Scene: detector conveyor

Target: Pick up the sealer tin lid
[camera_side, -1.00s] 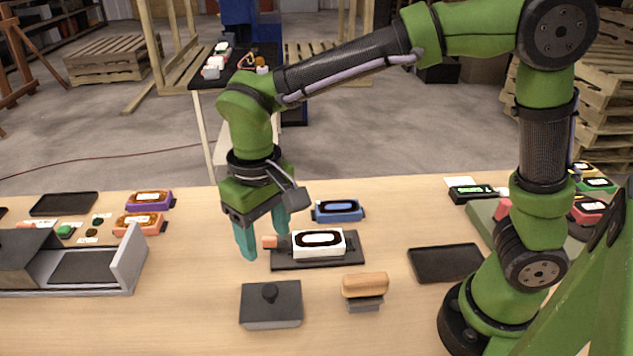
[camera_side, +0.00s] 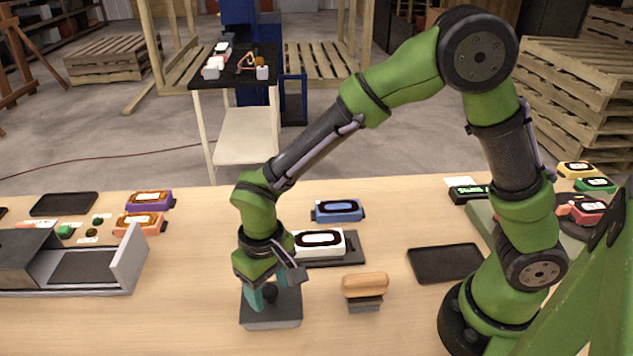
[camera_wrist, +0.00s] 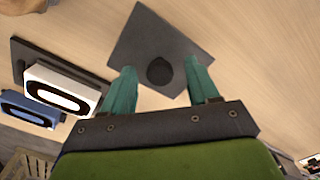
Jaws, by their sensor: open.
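The sealer tin lid (camera_side: 288,309) is a dark grey square block with a round black knob (camera_side: 270,293) on top, on the front of the table. In the wrist view the lid (camera_wrist: 158,38) lies flat, with its knob (camera_wrist: 160,72) between my fingertips. My gripper (camera_side: 267,288) is low over the lid, pointing down, with one teal finger on each side of the knob. In the wrist view my gripper (camera_wrist: 160,69) is open, with a gap to the knob on both sides. Whether the fingertips touch the lid's top is unclear.
A white device (camera_side: 319,243) on a dark plate is just behind my gripper, with a blue device (camera_side: 338,211) beyond it. A wooden-handled block (camera_side: 365,287) stands right of the lid. A black tray (camera_side: 445,263) is farther right; a grey fixture (camera_side: 128,258) is at left.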

